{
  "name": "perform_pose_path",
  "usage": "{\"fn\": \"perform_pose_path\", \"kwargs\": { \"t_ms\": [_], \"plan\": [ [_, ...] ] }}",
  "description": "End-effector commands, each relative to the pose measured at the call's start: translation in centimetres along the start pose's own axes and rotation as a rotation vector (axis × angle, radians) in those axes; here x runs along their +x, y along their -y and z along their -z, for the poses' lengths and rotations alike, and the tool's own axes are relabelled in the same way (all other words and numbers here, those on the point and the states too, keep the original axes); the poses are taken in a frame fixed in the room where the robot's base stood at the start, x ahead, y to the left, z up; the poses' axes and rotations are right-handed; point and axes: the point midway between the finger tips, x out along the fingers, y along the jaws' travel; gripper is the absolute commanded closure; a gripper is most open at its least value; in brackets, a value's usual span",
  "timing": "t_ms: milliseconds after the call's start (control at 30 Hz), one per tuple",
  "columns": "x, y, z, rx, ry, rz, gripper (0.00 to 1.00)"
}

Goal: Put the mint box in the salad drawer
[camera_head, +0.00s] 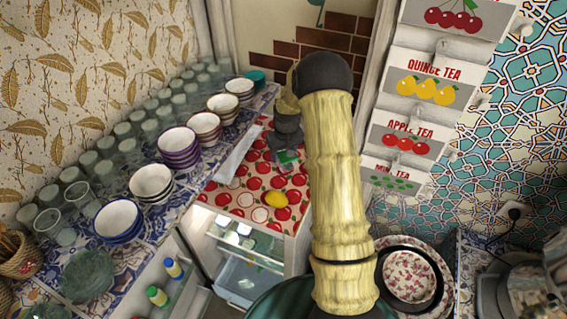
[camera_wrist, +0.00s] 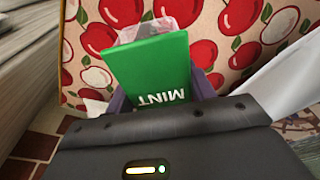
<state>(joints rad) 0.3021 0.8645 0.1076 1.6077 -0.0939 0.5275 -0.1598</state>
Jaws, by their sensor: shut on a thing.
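The mint box (camera_wrist: 148,72) is a green box with white "MINT" lettering, seen upside down in the wrist view. My gripper (camera_wrist: 162,96) is shut on it, with a purple finger at each side. In the head view my gripper (camera_head: 287,146) is above the red apple-print cloth (camera_head: 243,198), and a small green part of the mint box (camera_head: 288,158) shows below it. A clear bluish drawer (camera_head: 236,281), likely the salad drawer, is low in the open fridge under the cloth. My arm hides part of the area to its right.
A lemon (camera_head: 275,199) and a pale folded cloth (camera_head: 238,152) lie on the apple-print top. Stacked bowls (camera_head: 180,147) and many glasses line the tiled counter at left. The open fridge door holds small bottles (camera_head: 157,296). Patterned plates (camera_head: 410,277) are at right.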

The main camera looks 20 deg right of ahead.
Motion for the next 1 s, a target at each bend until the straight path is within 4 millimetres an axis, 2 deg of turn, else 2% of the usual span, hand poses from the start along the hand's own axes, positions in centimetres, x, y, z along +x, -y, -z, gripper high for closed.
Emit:
{"fn": "perform_pose_path", "kwargs": {
  "t_ms": [200,367,1000],
  "plan": [
    [-3.7,0.0,0.6,0.001,-0.005,0.0,0.73],
    [-5.4,0.0,0.8,0.001,-0.002,0.0,0.73],
    [-5.7,0.1,0.8,0.002,0.0,0.0,0.73]
  ]
}}
